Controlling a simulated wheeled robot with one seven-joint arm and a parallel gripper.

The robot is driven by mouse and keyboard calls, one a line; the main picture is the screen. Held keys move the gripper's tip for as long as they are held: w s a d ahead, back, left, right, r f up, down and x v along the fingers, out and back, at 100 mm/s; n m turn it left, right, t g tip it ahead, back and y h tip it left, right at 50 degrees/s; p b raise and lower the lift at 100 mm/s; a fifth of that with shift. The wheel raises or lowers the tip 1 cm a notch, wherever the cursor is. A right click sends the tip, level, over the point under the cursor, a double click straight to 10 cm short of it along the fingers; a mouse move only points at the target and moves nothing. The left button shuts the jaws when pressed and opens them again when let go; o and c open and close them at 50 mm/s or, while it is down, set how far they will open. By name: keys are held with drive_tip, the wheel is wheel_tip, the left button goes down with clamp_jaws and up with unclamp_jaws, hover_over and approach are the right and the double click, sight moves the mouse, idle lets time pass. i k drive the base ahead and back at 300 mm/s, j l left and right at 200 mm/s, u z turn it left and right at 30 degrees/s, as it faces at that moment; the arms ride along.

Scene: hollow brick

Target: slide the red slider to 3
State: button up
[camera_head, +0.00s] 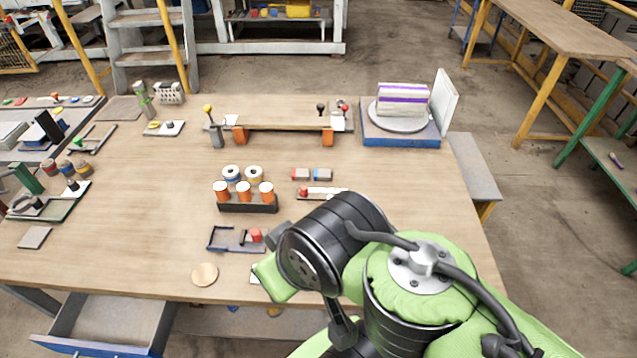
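A red slider (304,192) appears as a small red block at the left end of a pale narrow track (325,191) on the table, right of the middle. The track's right end runs close to my arm in the picture. Any numbers on the track are too small to read, so I cannot tell which mark is 3. My arm fills the lower right of the view, in front of the table's near edge. My gripper does not show; the arm's links may hide it.
An open drawer (115,318) juts out at front left.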

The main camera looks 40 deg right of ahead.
sight(304, 190)
drive_tip(key=z, duration=1.2)
